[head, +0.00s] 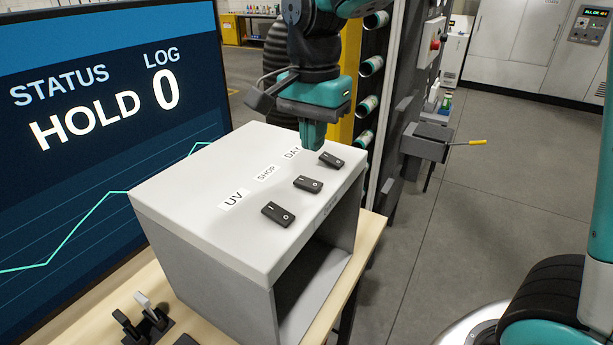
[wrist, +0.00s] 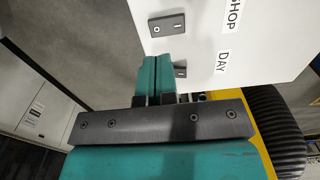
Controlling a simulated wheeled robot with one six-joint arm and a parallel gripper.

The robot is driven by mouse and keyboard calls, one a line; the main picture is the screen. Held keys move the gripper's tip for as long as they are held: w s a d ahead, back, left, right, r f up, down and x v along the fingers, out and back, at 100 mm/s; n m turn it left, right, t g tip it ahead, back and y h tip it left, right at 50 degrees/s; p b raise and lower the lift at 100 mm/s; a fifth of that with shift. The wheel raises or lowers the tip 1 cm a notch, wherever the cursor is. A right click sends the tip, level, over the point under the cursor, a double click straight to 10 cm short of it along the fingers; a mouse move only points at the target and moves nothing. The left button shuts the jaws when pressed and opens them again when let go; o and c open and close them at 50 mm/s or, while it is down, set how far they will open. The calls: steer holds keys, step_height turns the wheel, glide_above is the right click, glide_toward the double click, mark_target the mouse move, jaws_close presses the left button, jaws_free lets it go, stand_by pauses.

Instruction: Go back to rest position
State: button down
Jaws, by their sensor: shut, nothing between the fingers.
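My gripper (head: 313,137) is shut and empty, with its teal fingers pointing down just above the far end of a white box's top. In the wrist view my gripper's closed fingers (wrist: 156,75) lie side by side, close to the DAY switch (wrist: 181,71), which they partly cover. The white box (head: 190,205) carries three black rocker switches: the UV switch (head: 278,214), the SHOP switch (head: 308,184) and the DAY switch (head: 331,160). The SHOP switch also shows in the wrist view (wrist: 167,25). I cannot tell whether the fingers touch the box.
A large screen (head: 100,130) reading "STATUS HOLD" and "LOG 0" stands left of the box. Small levers (head: 140,318) sit at the table's front. A rack of cans (head: 368,67) stands behind. The grey floor (head: 500,200) to the right is open.

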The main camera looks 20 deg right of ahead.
steer(key=shift+f, duration=0.1)
steer(key=s+a+f+n+y+b, duration=0.2)
steer(key=s+f+n+b, duration=0.3)
steer(key=s+n, duration=0.4)
steer(key=s+a+f+n+y+b, duration=0.2)
steer(key=s+f+n+b, duration=0.3)
steer(key=s+f+n, duration=0.2)
steer(key=shift+s+a+f+n, duration=0.25)
steer(key=shift+s+a+n, duration=0.15)
steer(key=shift+s+n, duration=0.7)
